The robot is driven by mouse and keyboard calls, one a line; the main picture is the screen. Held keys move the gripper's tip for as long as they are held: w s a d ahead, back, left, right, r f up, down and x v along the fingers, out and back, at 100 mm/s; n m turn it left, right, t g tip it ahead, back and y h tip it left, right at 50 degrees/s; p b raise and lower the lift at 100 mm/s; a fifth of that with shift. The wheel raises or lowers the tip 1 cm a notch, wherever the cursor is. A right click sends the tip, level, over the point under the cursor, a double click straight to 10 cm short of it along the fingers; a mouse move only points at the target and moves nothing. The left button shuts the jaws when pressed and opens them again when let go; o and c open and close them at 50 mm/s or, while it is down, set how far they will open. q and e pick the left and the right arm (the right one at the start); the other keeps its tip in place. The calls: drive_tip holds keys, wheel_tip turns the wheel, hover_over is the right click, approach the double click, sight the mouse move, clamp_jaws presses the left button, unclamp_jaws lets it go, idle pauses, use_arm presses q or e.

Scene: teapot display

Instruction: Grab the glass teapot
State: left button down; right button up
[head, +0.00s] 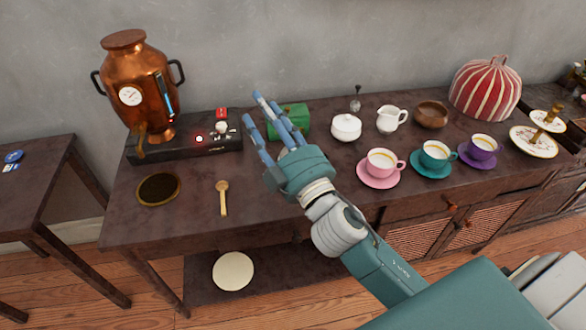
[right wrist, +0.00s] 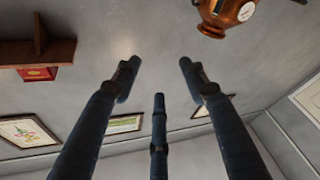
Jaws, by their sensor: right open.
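I cannot make out a glass teapot in either view. My right gripper (head: 258,122) is open and empty, reaching over the table from the lower right. Its fingers point up and left, between the black base of the copper urn and the green box, which they partly hide. My left gripper is not in view.
A copper urn (head: 134,80) stands at the back left. A green box (head: 295,116), white lidded pot (head: 346,127), pink cup (head: 382,162) and striped dome (head: 486,88) stand rightward. A wooden spoon (head: 222,198) lies in front. Bare tabletop (head: 260,215) shows beside it.

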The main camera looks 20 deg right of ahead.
drive_tip(key=s+a+r+n+g+y, duration=0.25)
drive_tip(key=a+r+n+y, duration=0.45)
drive_tip(key=a+n+y, duration=0.6)
drive_tip(key=s+a+f+n+g+y, duration=0.2)
drive_tip(key=a+n+g, duration=0.2)
drive_tip(key=n+g, duration=0.3)
drive_tip(key=n+g+h, duration=0.2)
drive_tip(key=g+h, duration=0.5)
drive_tip(key=h, duration=1.2)
approach(324, 152)
wheel_tip(324, 152, down, 2)
drive_tip(key=x, duration=0.5)
drive_tip(key=shift+s+a+f, duration=0.1)
drive_tip(key=shift+a, duration=0.15)
drive_tip(key=x, duration=0.1)
drive_tip(key=p+x, duration=0.1)
drive_tip(key=x, duration=0.2)
drive_tip(key=shift+d+f, duration=0.3)
drive_tip(key=shift+d, duration=0.1)
drive_tip(key=shift+d+f, duration=0.1)
drive_tip(key=shift+f, duration=0.45)
clamp_jaws()
